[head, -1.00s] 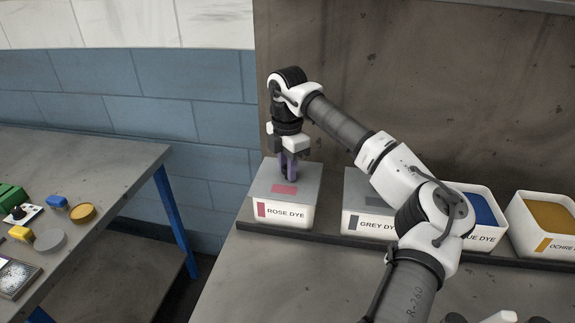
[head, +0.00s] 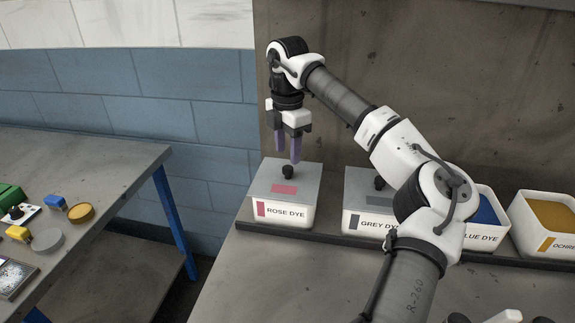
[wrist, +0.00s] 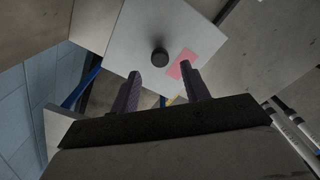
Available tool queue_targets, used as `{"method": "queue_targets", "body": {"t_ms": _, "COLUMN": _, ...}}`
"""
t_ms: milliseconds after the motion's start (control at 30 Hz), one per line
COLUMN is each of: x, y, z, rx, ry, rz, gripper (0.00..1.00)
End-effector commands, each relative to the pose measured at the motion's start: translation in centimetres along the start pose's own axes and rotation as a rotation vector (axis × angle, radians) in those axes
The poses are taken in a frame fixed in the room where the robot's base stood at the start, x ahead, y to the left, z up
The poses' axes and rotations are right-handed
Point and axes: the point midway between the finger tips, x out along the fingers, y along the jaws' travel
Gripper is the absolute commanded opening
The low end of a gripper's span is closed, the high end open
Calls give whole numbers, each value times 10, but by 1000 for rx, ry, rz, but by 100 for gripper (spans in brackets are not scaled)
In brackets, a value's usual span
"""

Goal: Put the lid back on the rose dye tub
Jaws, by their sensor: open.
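The rose dye tub (head: 285,214) is a white tub with a pink mark and a "ROSE DYE" label, at the left end of the row in the head view. Its grey lid (head: 305,183) lies flat on top, with a pink patch and a black knob (head: 288,172). In the wrist view the lid (wrist: 135,30) and its knob (wrist: 160,57) show beyond the fingertips. My gripper (head: 288,160) is open and empty, pointing down just above the knob. It also shows in the wrist view (wrist: 162,84), apart from the knob.
A lidded grey dye tub (head: 358,222) stands to the right, partly behind my arm. Open blue (head: 488,238) and ochre (head: 548,244) dye tubs follow. A side table (head: 120,165) at left holds small items. The bench front is largely clear.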

Motion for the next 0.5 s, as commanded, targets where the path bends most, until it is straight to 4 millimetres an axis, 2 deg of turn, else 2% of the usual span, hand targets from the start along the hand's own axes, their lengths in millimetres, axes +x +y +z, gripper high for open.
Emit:
{"method": "queue_targets", "body": {"t_ms": 200, "x": -44, "y": 1, "z": 0, "rx": 1, "ry": -3, "rz": 2, "gripper": 46}}
{"method": "queue_targets", "body": {"t_ms": 333, "x": -60, "y": 1, "z": 0, "rx": 0, "ry": -2, "rz": 1, "gripper": 46}}
{"method": "queue_targets", "body": {"t_ms": 500, "x": -67, "y": 0, "z": 0, "rx": -1, "ry": 0, "rz": 1, "gripper": 46}}
